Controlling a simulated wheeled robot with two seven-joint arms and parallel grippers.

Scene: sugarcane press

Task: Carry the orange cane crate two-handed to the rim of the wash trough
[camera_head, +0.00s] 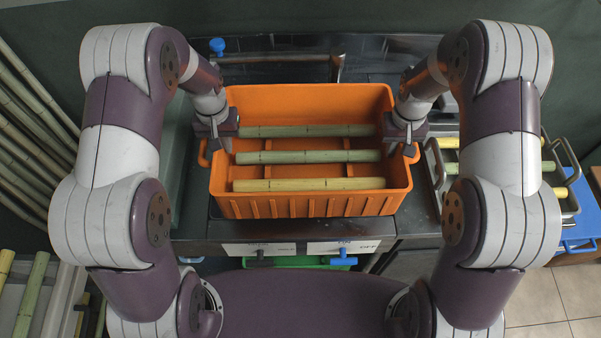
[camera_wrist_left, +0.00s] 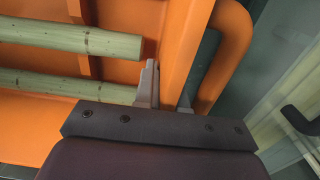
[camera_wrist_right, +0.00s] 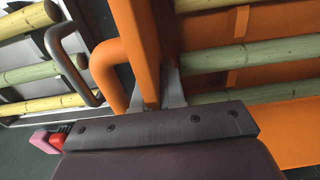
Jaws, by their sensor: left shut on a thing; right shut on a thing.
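The orange cane crate (camera_head: 308,206) is in the middle of the head view, over a dark metal counter. Three cane pieces lie across it, two green and one yellowish (camera_head: 309,184). My left gripper (camera_head: 217,143) is shut on the crate's left side wall, one finger inside and one outside, beside the orange handle; the left wrist view shows this wall (camera_wrist_left: 188,50). My right gripper (camera_head: 407,146) is shut on the right side wall, which shows in the right wrist view (camera_wrist_right: 138,50). I cannot make out the wash trough for certain. The crate looks level.
A metal tray with cane pieces (camera_head: 550,166) stands to the right, close to the crate. Tall canes (camera_head: 30,120) lean at the far left. A panel with labels and a blue handle (camera_head: 343,258) is at the counter's front. A metal pipe (camera_head: 336,68) is behind the crate.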

